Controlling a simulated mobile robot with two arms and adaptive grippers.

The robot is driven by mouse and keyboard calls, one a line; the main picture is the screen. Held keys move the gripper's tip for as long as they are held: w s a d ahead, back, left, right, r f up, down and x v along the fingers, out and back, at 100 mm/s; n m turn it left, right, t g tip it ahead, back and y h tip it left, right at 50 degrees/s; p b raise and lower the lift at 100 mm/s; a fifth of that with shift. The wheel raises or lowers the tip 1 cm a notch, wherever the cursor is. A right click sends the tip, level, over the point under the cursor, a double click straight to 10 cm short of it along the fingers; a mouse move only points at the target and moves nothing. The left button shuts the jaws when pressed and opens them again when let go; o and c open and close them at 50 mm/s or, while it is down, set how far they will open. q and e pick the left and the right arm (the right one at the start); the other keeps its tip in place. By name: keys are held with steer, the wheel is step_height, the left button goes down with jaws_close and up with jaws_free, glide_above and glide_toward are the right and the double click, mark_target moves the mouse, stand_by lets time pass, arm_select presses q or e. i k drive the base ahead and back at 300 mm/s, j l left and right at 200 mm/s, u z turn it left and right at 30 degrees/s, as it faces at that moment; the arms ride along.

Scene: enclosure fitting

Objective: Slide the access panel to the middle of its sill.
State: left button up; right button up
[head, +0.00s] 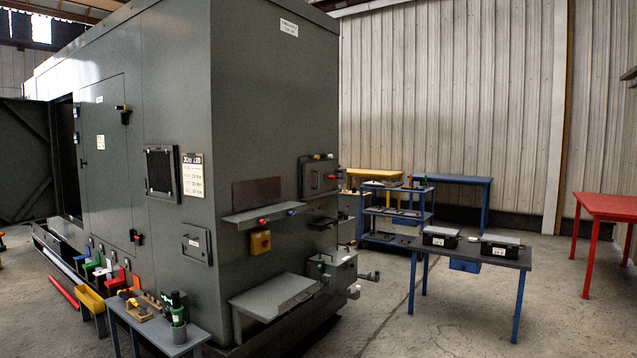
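A large grey enclosure (275,120) fills the middle of the head view. On its right-hand face, a dark flat panel (257,193), which looks like the access panel, stands upright above a narrow grey ledge (262,214), which looks like its sill. The panel is nearer the left end of the ledge, and bare ledge shows to its right. I cannot tell whether the panel touches the wall. Neither of my grippers is in view.
Below the ledge are a yellow switch box (260,242) and a projecting grey shelf (270,297). A tool bench (185,338) stands at the front left. A table with two cases (480,253) stands to the right. Floor between the enclosure and that table is clear.

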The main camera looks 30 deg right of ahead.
mark_target(315, 182)
steer(key=i+l, duration=0.25)
steer(key=i+l+u, duration=0.1)
steer(key=i+l, duration=0.2)
steer(key=l, duration=0.2)
steer(key=i+l+u, duration=0.1)
steer(key=i+l, duration=0.15)
steer(key=l, duration=0.15)
steer(key=i+l, duration=0.25)
steer(key=l, duration=0.15)
steer(key=i+l+u, duration=0.1)
steer(key=l, duration=0.3)
steer(key=i, duration=0.1)
